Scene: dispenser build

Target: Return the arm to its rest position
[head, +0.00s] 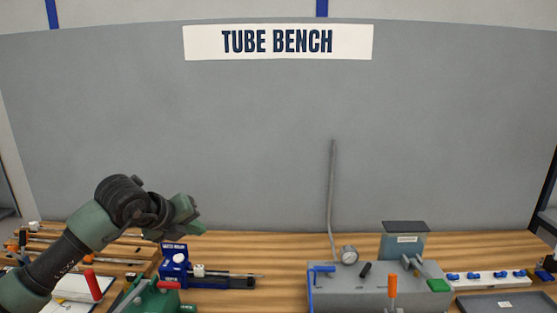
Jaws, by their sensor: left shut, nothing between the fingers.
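My left arm comes in from the lower left of the head view. Its green and black wrist is bent over, and the left gripper (190,217) points to the right above the bench. The gripper is shut with nothing in it. It is in the air, apart from the blue device (176,266) that stands below it. My right gripper is not in the view.
A grey box (345,292) with a gauge (348,255) and an upright grey tube (332,195) stands right of centre. A green fixture (155,298) with red handles is at the lower left. A white strip with blue parts (486,280) and a dark tray (505,303) lie right.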

